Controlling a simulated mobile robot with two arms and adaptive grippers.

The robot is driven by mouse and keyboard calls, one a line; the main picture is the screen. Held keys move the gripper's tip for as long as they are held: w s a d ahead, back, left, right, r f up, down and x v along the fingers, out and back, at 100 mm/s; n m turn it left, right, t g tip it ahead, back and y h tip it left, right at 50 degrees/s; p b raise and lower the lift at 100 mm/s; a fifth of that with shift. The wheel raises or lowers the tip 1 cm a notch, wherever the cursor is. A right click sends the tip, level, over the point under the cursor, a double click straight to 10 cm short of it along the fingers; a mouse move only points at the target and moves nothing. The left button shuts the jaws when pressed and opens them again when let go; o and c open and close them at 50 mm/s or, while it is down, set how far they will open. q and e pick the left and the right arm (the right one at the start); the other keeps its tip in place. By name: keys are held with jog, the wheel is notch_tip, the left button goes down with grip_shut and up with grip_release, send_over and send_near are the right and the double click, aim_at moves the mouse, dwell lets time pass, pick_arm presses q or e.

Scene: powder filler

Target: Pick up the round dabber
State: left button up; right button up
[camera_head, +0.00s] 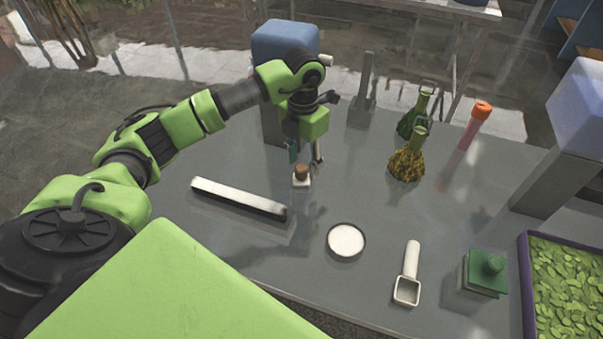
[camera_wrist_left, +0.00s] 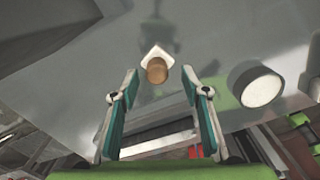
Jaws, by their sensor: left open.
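A small piece with a brown round top and a white square base (camera_head: 301,177) stands on the grey table (camera_head: 250,250); I take it for the round dabber. In the left wrist view its brown top (camera_wrist_left: 156,71) shows just beyond the fingertips, roughly centred between them. My left gripper (camera_head: 305,156) points down above and slightly behind it, with fingers apart and empty. The gripper does not appear to touch the piece. My right gripper is not in view.
A long white bar (camera_head: 238,197) lies left of the piece. A round white dish (camera_head: 346,240), a white scoop (camera_head: 409,275) and a green-topped block (camera_head: 484,272) lie nearer. Flasks (camera_head: 407,162), an orange-capped tube (camera_head: 475,125) and a leaf tray (camera_head: 527,285) stand right.

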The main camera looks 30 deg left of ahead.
aim_at(301, 167)
pick_arm(q)
jog(key=f, duration=0.1)
jog(key=f+p, duration=0.1)
jog(key=f, duration=0.1)
jog(key=shift+s+a+f, duration=0.15)
jog(key=shift+a, duration=0.1)
jog(key=shift+f, duration=0.2)
grip_shut()
jog(key=shift+r, duration=0.15)
